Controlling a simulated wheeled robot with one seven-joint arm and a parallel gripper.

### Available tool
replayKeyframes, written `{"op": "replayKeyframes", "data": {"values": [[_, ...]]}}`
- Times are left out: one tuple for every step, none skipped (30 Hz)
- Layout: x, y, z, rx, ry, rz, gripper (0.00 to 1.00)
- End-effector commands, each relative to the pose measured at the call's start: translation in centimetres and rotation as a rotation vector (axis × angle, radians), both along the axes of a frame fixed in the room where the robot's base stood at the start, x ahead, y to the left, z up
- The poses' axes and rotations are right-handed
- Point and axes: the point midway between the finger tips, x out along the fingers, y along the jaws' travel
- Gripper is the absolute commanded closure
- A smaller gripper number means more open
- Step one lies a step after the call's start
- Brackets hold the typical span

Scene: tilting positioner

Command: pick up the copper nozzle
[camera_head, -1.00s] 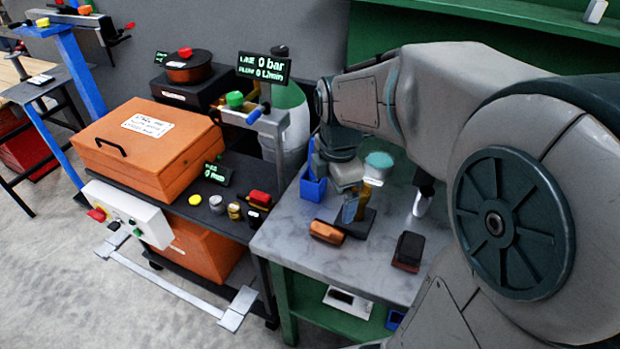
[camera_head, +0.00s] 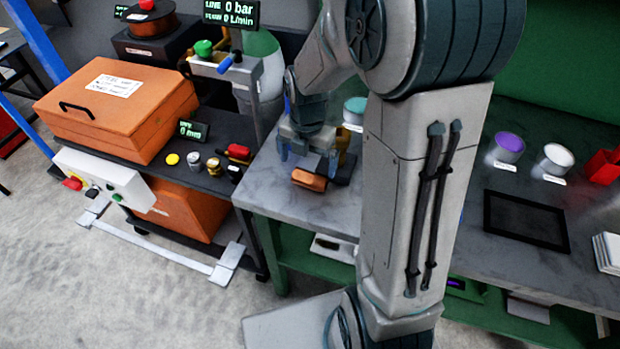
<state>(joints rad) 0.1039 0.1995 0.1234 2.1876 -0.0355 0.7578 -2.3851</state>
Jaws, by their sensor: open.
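I cannot single out the copper nozzle for certain. Several small parts stand on the dark machine table: a yellow disc (camera_head: 172,159), a silver-grey cylinder (camera_head: 193,161) and a brass-coloured cylinder (camera_head: 213,166), which is the closest in colour but too small to identify. My gripper (camera_head: 308,158) is open and points down over the left end of the grey bench, to the right of these parts and apart from them. An orange-brown block (camera_head: 309,179) lies on the bench just in front of it. My gripper partly hides a dark holder and a brass-coloured piece (camera_head: 345,138) behind it.
An orange box (camera_head: 120,108) and a red-handled part (camera_head: 238,152) are on the machine table. A white control box (camera_head: 105,180) hangs at its front. My arm hides the bench's middle. A purple-topped cup (camera_head: 508,146), a white cup (camera_head: 556,158) and a black tray (camera_head: 525,220) stand right.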

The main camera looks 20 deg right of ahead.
Motion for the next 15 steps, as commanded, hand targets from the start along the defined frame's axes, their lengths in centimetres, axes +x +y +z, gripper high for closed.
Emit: {"op": "replayKeyframes", "data": {"values": [[0.0, 0.0, -0.3, 0.0, 0.0, 0.0, 0.0], [0.0, 0.0, -0.4, 0.0, 0.0, 0.0, 0.0], [0.0, 0.0, -0.6, 0.0, 0.0, 0.0, 0.0], [-0.1, -0.1, -0.9, 0.0, 0.001, -0.001, 0.0], [-0.1, -0.2, -1.2, 0.0, 0.001, -0.001, 0.0], [-0.2, -0.3, -1.6, 0.0, 0.003, -0.001, 0.0], [-0.2, -0.4, -2.1, 0.0, 0.004, -0.001, 0.0], [-0.3, -0.5, -2.6, 0.0, 0.005, -0.001, 0.0], [-0.3, -0.6, -3.1, 0.0, 0.004, 0.0, 0.0], [-0.4, -0.7, -3.6, 0.0, 0.004, 0.0, 0.0], [-0.3, -0.6, -4.0, 0.0, 0.003, 0.001, 0.0], [-0.3, -0.6, -4.5, 0.0, 0.003, 0.001, 0.0], [-0.3, -0.7, -4.8, 0.001, 0.002, 0.0, 0.0], [-0.3, -0.7, -5.1, 0.0, 0.001, 0.0, 0.0], [-0.3, -0.7, -5.4, 0.0, 0.001, 0.0, 0.0]]}}
